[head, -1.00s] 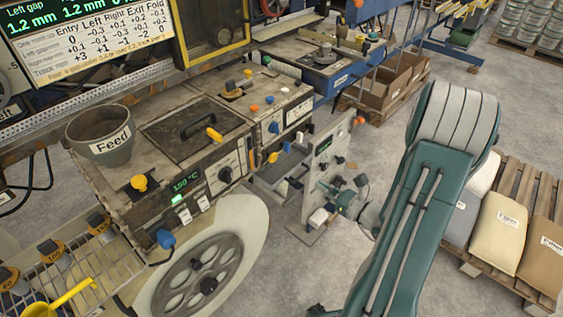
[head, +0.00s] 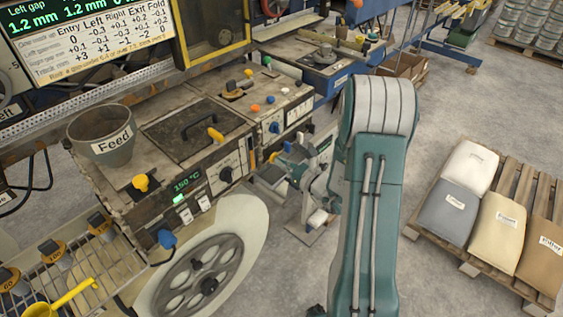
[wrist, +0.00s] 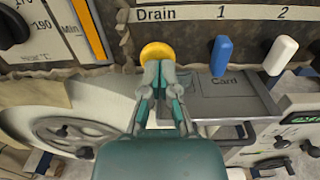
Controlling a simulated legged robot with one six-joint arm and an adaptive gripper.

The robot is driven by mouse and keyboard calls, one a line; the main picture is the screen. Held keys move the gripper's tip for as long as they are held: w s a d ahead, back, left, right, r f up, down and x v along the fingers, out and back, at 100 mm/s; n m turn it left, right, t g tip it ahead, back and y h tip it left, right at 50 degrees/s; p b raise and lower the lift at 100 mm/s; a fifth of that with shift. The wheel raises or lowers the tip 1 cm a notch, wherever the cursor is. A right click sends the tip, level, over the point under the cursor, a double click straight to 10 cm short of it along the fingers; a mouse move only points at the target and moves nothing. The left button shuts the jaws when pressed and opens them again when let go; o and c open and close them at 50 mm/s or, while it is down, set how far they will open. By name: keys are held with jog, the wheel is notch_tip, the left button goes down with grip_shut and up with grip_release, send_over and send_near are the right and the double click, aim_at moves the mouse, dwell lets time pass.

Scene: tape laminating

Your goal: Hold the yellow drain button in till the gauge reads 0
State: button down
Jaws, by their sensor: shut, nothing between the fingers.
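The yellow drain button (wrist: 157,52) sits under the word Drain on the machine's front panel in the wrist view. It also shows small beside the arm in the head view (head: 273,157). My gripper (wrist: 158,70) is shut and empty, its fingertips at the button's lower edge in the wrist view. I cannot tell whether they touch it or whether the button is pressed in. In the head view my gripper (head: 284,161) is just right of the button. I cannot make out a readable drain gauge in either view.
A blue lever (wrist: 221,56) and a white lever (wrist: 280,55), under 1 and 2, stand right of the button. A Card slot plate (wrist: 230,92) lies below them. A black knob (wrist: 12,28) is at upper left. A pallet of sacks (head: 530,180) stands right of my arm.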

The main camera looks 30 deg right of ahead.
jog(key=shift+w+a, duration=0.1)
jog(key=shift+x, duration=0.75)
jog(key=shift+w+r, duration=0.2)
dwell(2.2)
